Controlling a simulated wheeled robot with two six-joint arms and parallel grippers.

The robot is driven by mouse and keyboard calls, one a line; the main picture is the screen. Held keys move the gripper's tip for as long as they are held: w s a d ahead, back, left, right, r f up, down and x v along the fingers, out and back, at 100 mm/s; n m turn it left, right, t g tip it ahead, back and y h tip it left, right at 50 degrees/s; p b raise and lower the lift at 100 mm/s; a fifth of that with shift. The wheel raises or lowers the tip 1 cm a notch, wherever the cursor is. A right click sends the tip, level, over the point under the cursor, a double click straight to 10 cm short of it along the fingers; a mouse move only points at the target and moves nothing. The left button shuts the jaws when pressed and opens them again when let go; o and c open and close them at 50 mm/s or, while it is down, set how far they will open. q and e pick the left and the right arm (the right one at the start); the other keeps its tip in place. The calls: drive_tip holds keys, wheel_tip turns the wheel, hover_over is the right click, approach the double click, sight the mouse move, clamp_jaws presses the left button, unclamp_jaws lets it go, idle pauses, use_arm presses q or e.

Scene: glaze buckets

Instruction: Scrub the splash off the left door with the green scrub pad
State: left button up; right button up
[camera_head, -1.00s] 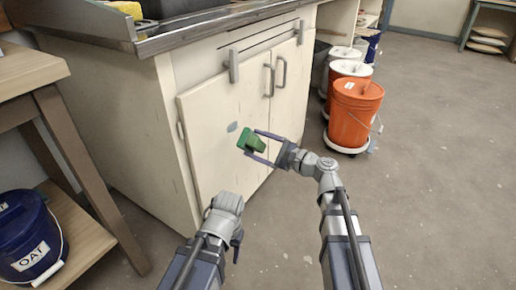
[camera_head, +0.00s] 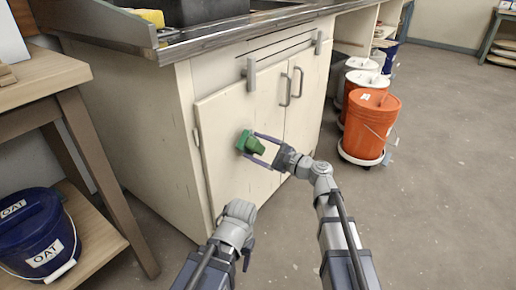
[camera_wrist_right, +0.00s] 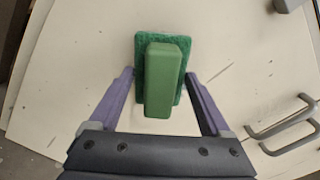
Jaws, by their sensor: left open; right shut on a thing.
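The green scrub pad (camera_head: 250,143) has a block handle and is held in my right gripper (camera_head: 264,150), which is shut on the handle. In the right wrist view the pad (camera_wrist_right: 143,48) faces the cream left door (camera_wrist_right: 80,75); whether it touches is hard to tell. In the head view the left door (camera_head: 225,122) is behind the pad. No splash shows in the head view now; the pad may cover it. My left gripper (camera_head: 246,245) is low in front of the cabinet, apart from the door, and holds nothing visible.
The right door (camera_head: 305,90) and the door handles (camera_head: 283,90) are right of the pad. An orange bucket (camera_head: 370,125) stands on a dolly further right. A blue OAT bucket (camera_head: 35,235) sits on the wooden shelf at left.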

drive_tip(key=shift+x, duration=1)
idle(0.5)
drive_tip(key=shift+w+d, duration=1.2)
drive_tip(key=shift+w, duration=0.2)
drive_tip(key=shift+w, duration=0.1)
drive_tip(key=w+d, duration=0.2)
drive_tip(key=w, duration=0.1)
drive_tip(key=shift+s, duration=0.1)
